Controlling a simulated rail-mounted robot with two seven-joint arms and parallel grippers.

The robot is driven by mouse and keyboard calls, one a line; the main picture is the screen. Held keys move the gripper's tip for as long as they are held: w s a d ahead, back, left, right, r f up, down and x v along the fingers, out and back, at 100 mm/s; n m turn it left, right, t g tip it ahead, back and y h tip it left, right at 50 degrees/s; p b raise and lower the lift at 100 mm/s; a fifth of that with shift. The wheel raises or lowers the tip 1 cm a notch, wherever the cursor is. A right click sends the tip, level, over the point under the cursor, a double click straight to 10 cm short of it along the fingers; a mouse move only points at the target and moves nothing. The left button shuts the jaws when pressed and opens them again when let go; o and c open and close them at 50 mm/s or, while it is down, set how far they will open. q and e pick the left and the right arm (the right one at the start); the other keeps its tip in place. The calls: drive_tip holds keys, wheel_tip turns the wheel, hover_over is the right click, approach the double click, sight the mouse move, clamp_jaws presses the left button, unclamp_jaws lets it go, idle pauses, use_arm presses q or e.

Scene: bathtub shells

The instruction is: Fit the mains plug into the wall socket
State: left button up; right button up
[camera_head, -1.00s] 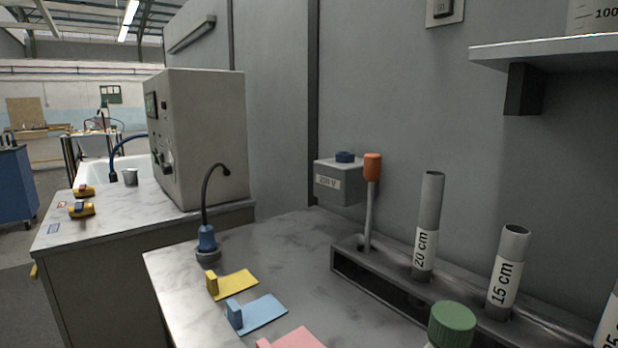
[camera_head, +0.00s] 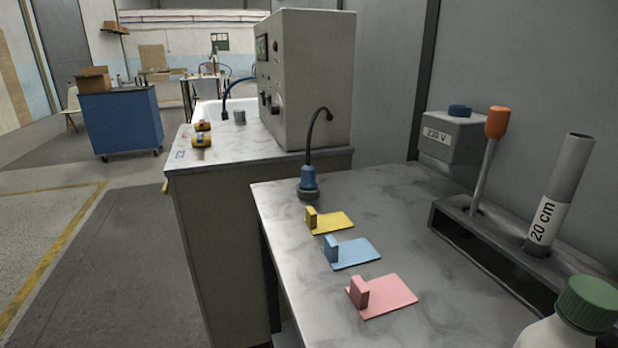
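A blue plug (camera_head: 308,178) with a black cable arching up from it stands upright on a dark round base at the left back of the near marble-topped bench. A grey box labelled 220 V (camera_head: 453,136) is on the wall at the back of this bench. It has a blue round part (camera_head: 459,111) on its top; I cannot tell whether this is the socket opening or a cover. Neither of my grippers shows in the head view.
On the near bench (camera_head: 385,205) lie yellow (camera_head: 333,223), blue (camera_head: 357,253) and pink (camera_head: 389,297) L-shaped plates. A dark rack (camera_head: 478,238) holds an orange-topped rod (camera_head: 496,124) and a 20 cm tube (camera_head: 560,190). A green-capped bottle (camera_head: 585,304) stands front right. A grey cabinet (camera_head: 315,75) stands farther back.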

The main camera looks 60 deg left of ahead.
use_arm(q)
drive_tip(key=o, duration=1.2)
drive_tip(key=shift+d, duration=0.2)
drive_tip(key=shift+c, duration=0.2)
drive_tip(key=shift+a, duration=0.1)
